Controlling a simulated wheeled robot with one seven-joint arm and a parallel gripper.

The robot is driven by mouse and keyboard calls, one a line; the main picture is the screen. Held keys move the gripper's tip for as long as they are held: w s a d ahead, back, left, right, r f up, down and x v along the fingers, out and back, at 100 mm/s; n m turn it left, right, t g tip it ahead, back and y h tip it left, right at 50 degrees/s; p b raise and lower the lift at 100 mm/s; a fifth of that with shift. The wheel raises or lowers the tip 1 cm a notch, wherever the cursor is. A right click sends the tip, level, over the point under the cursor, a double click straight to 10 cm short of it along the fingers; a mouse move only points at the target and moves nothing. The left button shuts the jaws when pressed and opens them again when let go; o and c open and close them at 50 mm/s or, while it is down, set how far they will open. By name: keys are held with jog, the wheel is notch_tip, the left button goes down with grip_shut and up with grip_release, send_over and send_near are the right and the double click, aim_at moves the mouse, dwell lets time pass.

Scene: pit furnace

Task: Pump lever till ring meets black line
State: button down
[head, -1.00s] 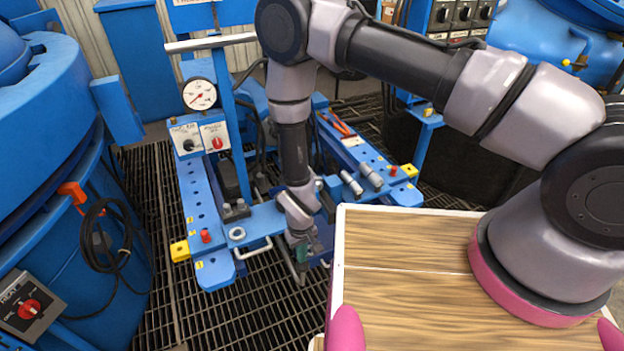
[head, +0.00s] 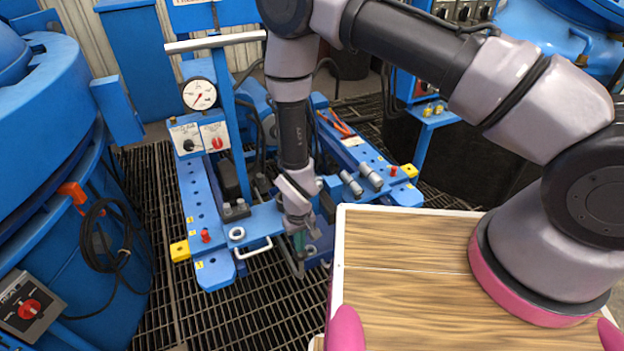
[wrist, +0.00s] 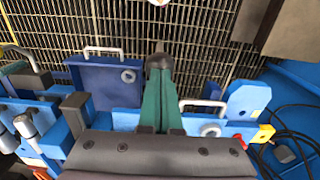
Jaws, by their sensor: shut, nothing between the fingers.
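My gripper (head: 300,245) is over the near edge of the blue frame. Its green fingers (wrist: 160,103) are shut in the wrist view. A dark, round-ended piece (wrist: 158,62), which looks like the lever's end, shows just at the fingertips; I cannot tell whether they touch it. In the head view a thin grey bar (head: 292,265), probably the lever, slants down beside the fingers, partly hidden by them. A light grey ring (head: 237,233) lies on the frame's near left corner. I cannot tell whether it is the task's ring. I cannot make out a black line.
A white dial gauge (head: 199,94) with a red needle stands above a switch box (head: 201,138). A wooden-topped surface (head: 410,250) lies right of the gripper. A large blue vessel (head: 50,190) with black cable is at left. Open floor grating (head: 240,315) lies in front.

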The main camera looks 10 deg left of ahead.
jog(key=shift+f, duration=0.1)
dwell(1.6)
notch_tip(320, 180, down, 10)
jog(key=s+d, duration=0.1)
jog(key=s, duration=0.1)
jog(key=r, duration=0.3)
jog(key=w+r, duration=0.1)
jog(key=r, duration=0.2)
jog(key=w+a+r, duration=0.1)
jog(key=r, duration=0.3)
jog(key=shift+r, duration=0.25)
